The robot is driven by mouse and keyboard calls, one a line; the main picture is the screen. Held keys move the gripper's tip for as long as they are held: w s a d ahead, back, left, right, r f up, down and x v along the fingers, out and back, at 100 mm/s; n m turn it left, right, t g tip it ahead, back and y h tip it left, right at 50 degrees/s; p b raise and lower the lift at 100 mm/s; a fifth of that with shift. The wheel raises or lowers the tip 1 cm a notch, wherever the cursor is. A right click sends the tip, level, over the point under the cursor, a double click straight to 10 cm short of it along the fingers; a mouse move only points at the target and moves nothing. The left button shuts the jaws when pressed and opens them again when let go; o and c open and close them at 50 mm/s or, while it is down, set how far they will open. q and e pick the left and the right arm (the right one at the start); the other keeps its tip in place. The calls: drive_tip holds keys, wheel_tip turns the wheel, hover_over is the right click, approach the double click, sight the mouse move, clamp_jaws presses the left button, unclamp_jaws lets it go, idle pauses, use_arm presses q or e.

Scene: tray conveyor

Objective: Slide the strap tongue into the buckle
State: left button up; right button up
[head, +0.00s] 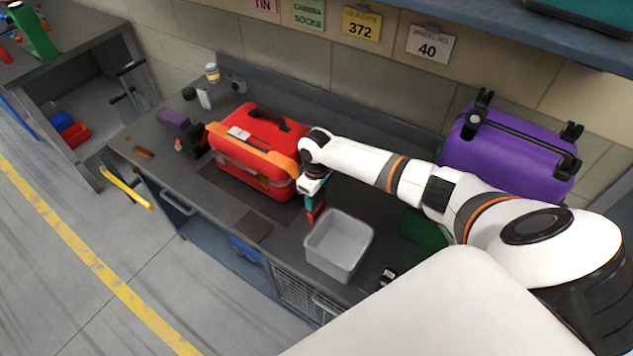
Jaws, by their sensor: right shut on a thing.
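A red suitcase (245,153) lies on the grey workbench with an orange strap (283,163) across its top. The strap's right end runs behind my right wrist. My right gripper (316,208) points down just right of the suitcase, beside a grey bin. It is shut on what seems to be the strap tongue; the tongue is too small and covered to make out. I cannot make out the buckle. My left gripper is not in view.
The grey bin (340,246) stands close to my right gripper. A purple suitcase (508,150) is at the back right, behind my right arm. A brown flat item (253,226) lies near the bench's front edge. A purple-and-black tool (183,132) stands left of the red suitcase.

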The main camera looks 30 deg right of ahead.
drive_tip(key=shift+f+b, duration=0.7)
drive_tip(key=shift+f, duration=0.5)
drive_tip(key=o, duration=1.1)
drive_tip(key=shift+r, duration=0.15)
wheel_tip(320, 180, up, 12)
drive_tip(key=shift+f+b, duration=0.1)
drive_tip(key=shift+b, duration=0.55)
